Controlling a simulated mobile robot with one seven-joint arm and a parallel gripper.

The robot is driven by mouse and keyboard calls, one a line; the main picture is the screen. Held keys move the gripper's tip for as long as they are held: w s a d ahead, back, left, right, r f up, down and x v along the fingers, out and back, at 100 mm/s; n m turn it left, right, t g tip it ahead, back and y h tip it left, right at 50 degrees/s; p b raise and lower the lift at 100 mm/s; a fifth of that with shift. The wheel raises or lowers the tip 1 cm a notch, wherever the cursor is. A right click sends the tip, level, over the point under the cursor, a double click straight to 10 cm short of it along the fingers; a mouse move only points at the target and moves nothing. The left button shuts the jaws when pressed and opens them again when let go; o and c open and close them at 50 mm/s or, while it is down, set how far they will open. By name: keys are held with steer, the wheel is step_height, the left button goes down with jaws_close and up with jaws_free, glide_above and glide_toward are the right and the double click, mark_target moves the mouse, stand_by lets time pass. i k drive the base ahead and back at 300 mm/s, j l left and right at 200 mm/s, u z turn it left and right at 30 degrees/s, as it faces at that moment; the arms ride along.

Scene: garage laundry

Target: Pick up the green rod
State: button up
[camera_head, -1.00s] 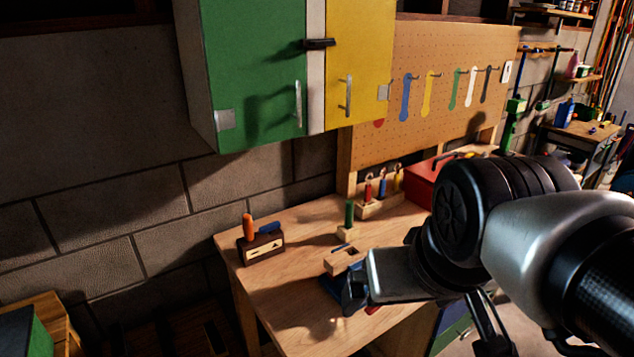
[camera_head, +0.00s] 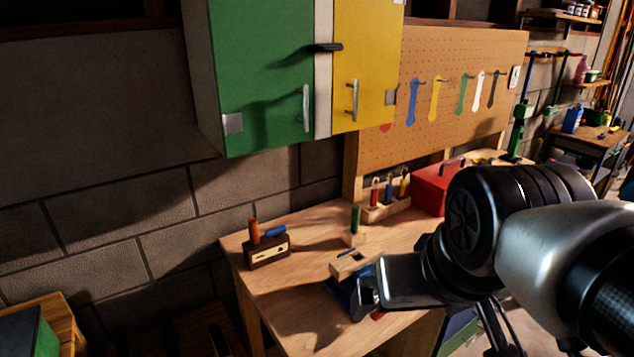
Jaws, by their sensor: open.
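The green rod (camera_head: 355,218) stands upright in a small light wooden block (camera_head: 354,239) on the workbench (camera_head: 290,290), towards the back. My gripper (camera_head: 352,298) is low over the front part of the bench, nearer to me than the rod and apart from it. It is open; its fingertips are small, dark and partly hidden by my wrist. A wooden block with a slot (camera_head: 345,268) and a blue piece lies between my gripper and the rod's block.
A dark box with an orange rod (camera_head: 254,232) and a blue piece stands at the bench's left. A rack with several coloured tools (camera_head: 378,213) and a red toolbox (camera_head: 430,190) stand behind and right. Green and yellow cabinets (camera_head: 262,75) hang above. Bare bench lies left of my gripper.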

mark_target(355, 208)
steer(key=l+u, duration=0.1)
steer(key=l, duration=0.45)
steer(key=i+l, duration=0.25)
steer(key=l, duration=0.15)
steer(key=i+l+u, duration=0.15)
steer(key=i+l, duration=0.15)
steer(key=l, duration=0.1)
